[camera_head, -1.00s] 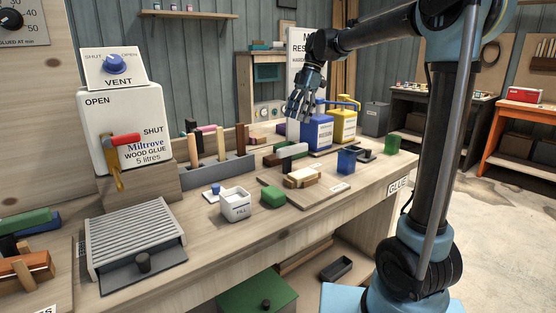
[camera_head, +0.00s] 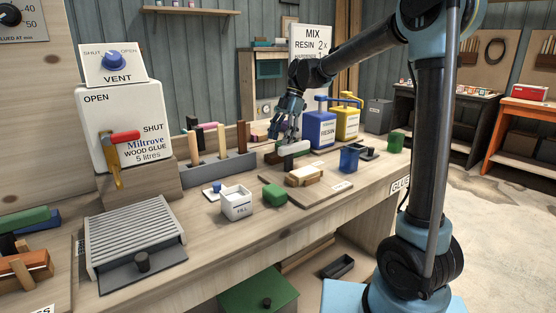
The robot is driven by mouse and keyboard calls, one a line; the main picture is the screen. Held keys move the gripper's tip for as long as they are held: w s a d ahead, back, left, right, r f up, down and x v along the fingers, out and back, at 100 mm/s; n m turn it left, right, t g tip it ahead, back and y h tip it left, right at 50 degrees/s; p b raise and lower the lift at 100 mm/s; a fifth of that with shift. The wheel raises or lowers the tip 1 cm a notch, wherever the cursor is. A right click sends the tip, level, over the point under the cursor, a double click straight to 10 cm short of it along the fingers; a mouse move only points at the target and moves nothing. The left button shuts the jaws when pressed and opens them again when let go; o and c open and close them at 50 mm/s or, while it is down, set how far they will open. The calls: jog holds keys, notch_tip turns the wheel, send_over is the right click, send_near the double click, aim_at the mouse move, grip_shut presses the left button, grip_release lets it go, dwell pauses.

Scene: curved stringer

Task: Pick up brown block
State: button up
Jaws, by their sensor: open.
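Several pieces are brown, and I cannot tell for certain which is the brown block. A small dark brown block (camera_head: 272,158) lies on the bench at the left end of a white bar (camera_head: 293,147). An upright brown piece (camera_head: 241,134) stands at the right end of the grey rack. An orange-brown block (camera_head: 22,268) lies at the far left. My gripper (camera_head: 283,138) is open and empty, pointing down just above the white bar and the small dark block. Its fingers partly cover what lies behind them.
A blue resin jug (camera_head: 319,131) and a yellow jug (camera_head: 346,122) stand close to the right of my gripper. The grey rack (camera_head: 222,168) holds upright handles on the left. A board with wooden pieces (camera_head: 304,176), a white cup (camera_head: 236,203) and a green block (camera_head: 274,195) lie nearer.

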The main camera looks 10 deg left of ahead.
aim_at(274, 154)
jog(key=shift+x, duration=3.2)
jog(key=shift+s+a+r, duration=0.1)
jog(key=shift+s, duration=0.05)
jog(key=c, duration=1.2)
